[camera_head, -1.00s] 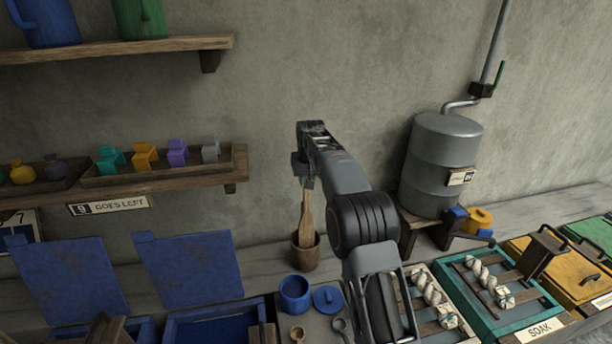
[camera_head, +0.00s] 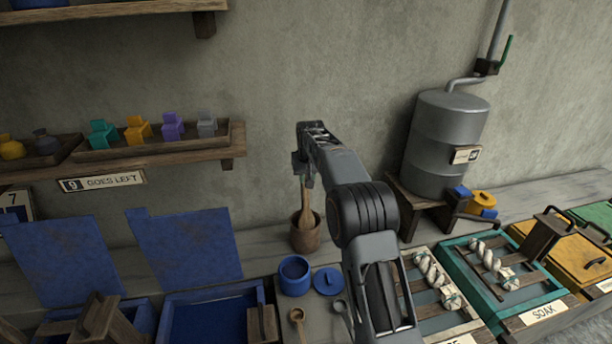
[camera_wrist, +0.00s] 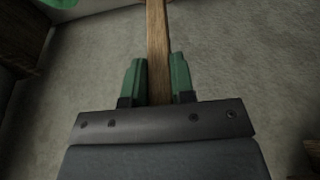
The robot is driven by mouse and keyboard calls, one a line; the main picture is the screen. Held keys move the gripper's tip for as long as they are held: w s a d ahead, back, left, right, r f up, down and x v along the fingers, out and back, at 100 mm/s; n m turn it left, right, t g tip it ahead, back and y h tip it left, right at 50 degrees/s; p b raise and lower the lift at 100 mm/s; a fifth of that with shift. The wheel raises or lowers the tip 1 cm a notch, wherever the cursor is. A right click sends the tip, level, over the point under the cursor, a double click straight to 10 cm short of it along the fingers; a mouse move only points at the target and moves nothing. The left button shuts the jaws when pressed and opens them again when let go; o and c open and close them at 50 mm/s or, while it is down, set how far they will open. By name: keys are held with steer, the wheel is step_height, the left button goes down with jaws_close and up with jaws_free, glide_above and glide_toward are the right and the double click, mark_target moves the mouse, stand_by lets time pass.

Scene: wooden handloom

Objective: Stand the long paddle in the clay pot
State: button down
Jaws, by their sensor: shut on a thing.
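The long wooden paddle (camera_head: 306,205) stands nearly upright, its lower end in or right at the mouth of the brown clay pot (camera_head: 305,239) on the bench by the wall. The pot's rim partly hides the paddle's lower end, so I cannot tell how deep it reaches. My gripper (camera_head: 303,182) is above the pot at the upper part of the paddle. In the wrist view the green fingers (camera_wrist: 158,80) are shut on the paddle's shaft (camera_wrist: 157,35), one on each side.
A blue pot (camera_head: 294,276), a blue lid (camera_head: 328,281) and a wooden spoon (camera_head: 297,318) lie in front of the clay pot. Blue open boxes (camera_head: 210,312) stand at left. A shelf (camera_head: 130,160) is on the wall, and a metal barrel (camera_head: 446,145) is at right.

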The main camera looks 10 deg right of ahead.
stand_by(0.3)
steer(key=c, duration=0.9)
jaws_free()
steer(key=v, duration=1.3)
steer(key=s+f, duration=0.3)
steer(key=f, duration=0.3)
steer(key=shift+t, duration=0.6)
steer(key=shift+s+a+f, duration=0.1)
steer(key=shift+s+f, duration=0.55)
steer(key=shift+s, duration=4.6)
steer(key=shift+s+d+f, duration=0.1)
steer(key=shift+s+f, duration=0.5)
steer(key=shift+s, duration=4.6)
steer(key=shift+s+a+f, duration=0.1)
steer(key=shift+s+f, duration=0.55)
steer(key=shift+s, duration=4.6)
